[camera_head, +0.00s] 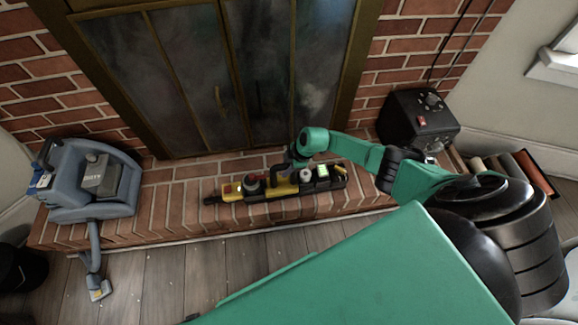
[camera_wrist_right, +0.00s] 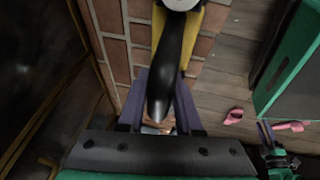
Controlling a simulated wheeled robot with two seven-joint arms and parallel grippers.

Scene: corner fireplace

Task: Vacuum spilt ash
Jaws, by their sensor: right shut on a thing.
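In the right wrist view, the gripper's purple-grey fingers (camera_wrist_right: 158,118) are shut around the tool's black curved handle (camera_wrist_right: 170,75); the yellow body (camera_wrist_right: 212,22) shows beyond. A grey vacuum-like machine (camera_head: 95,185) with a hose and floor nozzle (camera_head: 99,290) stands at the left end of the hearth. Small pale specks dot the floorboards; I cannot tell whether they are ash.
A black box-shaped device (camera_head: 418,118) with cords stands at the hearth's right end, near several rolls or logs (camera_head: 505,165). Glass fireplace doors (camera_head: 225,80) rise close behind the tool. Pink pieces (camera_wrist_right: 233,116) lie on the floor. The floorboards (camera_head: 180,278) at left are mostly clear.

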